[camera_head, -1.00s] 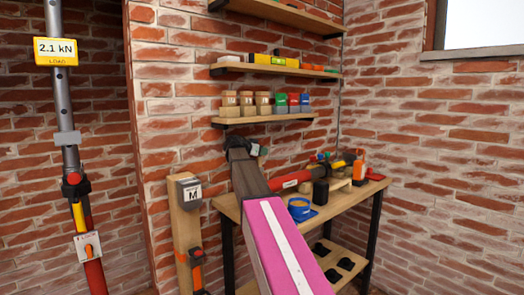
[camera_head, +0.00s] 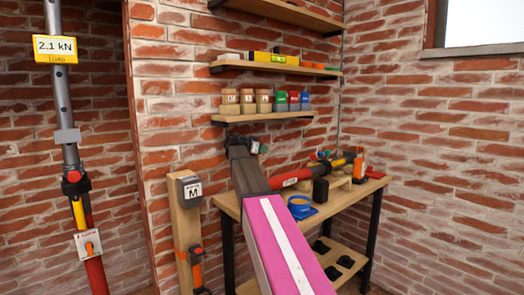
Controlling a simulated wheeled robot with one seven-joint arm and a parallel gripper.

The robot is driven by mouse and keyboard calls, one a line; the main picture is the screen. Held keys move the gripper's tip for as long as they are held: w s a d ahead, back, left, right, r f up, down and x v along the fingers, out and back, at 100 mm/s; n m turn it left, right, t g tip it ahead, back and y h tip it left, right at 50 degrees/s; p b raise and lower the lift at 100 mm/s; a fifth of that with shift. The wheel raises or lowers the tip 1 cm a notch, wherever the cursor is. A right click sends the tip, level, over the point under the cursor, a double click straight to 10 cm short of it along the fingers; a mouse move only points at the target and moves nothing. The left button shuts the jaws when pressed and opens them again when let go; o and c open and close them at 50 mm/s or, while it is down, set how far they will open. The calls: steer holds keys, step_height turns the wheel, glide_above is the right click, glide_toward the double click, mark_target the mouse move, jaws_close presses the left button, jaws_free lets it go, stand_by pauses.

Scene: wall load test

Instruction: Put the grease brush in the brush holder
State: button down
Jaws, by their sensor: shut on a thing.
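My arm reaches up from the bottom of the view, a pink link and then a dark one. My gripper (camera_head: 250,145) is the small dark end by the brick wall, above the bench's left end. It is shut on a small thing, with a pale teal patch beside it. I cannot make out the grease brush there.
The wooden bench (camera_head: 336,205) also carries a red tube (camera_head: 292,181), an orange bottle (camera_head: 359,167) and several small items. A shelf (camera_head: 265,118) with jars hangs above. A post marked M (camera_head: 189,215) stands left of the bench. A load prop (camera_head: 66,110) reading 2.1 kN stands far left.

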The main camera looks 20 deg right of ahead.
mark_target(258, 156)
steer(key=shift+f, duration=2.25)
stand_by(0.9)
steer(key=shift+c, duration=2.1)
jaws_free()
steer(key=shift+r, duration=0.15)
step_height(258, 156, up, 8)
steer(key=shift+s, duration=0.1)
